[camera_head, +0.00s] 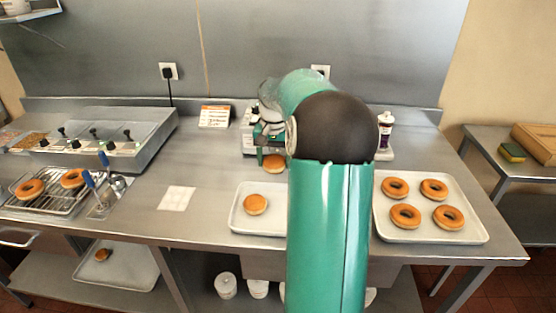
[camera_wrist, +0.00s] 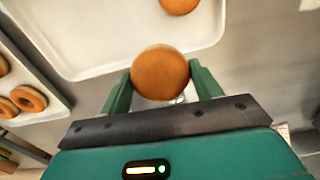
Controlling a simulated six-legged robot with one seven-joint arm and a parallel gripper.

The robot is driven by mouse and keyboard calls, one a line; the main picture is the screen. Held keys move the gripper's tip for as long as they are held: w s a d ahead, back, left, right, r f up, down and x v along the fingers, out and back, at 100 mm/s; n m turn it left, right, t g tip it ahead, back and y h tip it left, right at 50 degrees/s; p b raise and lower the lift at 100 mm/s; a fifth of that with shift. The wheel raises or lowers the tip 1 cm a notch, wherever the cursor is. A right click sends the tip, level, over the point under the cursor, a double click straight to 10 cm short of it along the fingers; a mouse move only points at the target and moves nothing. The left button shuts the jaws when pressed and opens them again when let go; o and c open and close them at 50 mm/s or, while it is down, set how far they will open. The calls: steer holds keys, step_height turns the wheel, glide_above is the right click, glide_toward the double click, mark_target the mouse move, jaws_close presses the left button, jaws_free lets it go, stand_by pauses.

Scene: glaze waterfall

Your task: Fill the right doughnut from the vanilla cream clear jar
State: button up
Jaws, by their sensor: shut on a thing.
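My gripper (camera_wrist: 160,78) is shut on a round, golden-brown doughnut (camera_wrist: 160,70) without a hole, one finger on each side. In the head view this doughnut (camera_head: 274,164) is held up at the front of the filling machine (camera_head: 248,140), beyond the tray's back edge. A second filled-type doughnut (camera_head: 255,204) lies on the white tray (camera_head: 238,221); part of it shows at the top of the wrist view (camera_wrist: 180,4). My arm hides most of the machine, and I cannot make out the vanilla cream clear jar or its label. Whether the doughnut touches a nozzle is unclear.
A tray (camera_head: 465,237) of several ring doughnuts stands right of my arm. A dark bottle (camera_head: 385,130) stands behind it. A white paper square (camera_head: 177,198) and a rack (camera_head: 45,204) with ring doughnuts are at left. The counter between the paper and the machine is clear.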

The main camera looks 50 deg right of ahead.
mark_target(277, 149)
steer(key=shift+w+d+f, duration=0.2)
steer(key=shift+w+f, duration=0.2)
steer(key=w+d+f, duration=0.2)
steer(key=d+f, duration=0.1)
steer(key=shift+w+d+f, duration=0.2)
steer(key=shift+w+d, duration=0.1)
steer(key=shift+w, duration=0.1)
steer(key=shift+w+d, duration=0.55)
steer(key=shift+d, duration=0.1)
steer(key=shift+w+d, duration=0.6)
steer(key=shift+d, duration=0.2)
steer(key=shift+w+d, duration=0.55)
steer(key=shift+d, duration=0.25)
stand_by(1.1)
steer(key=shift+s+a, duration=0.2)
steer(key=shift+a, duration=0.15)
stand_by(1.7)
steer(key=shift+s+a, duration=0.25)
steer(key=shift+a, duration=0.1)
stand_by(1.0)
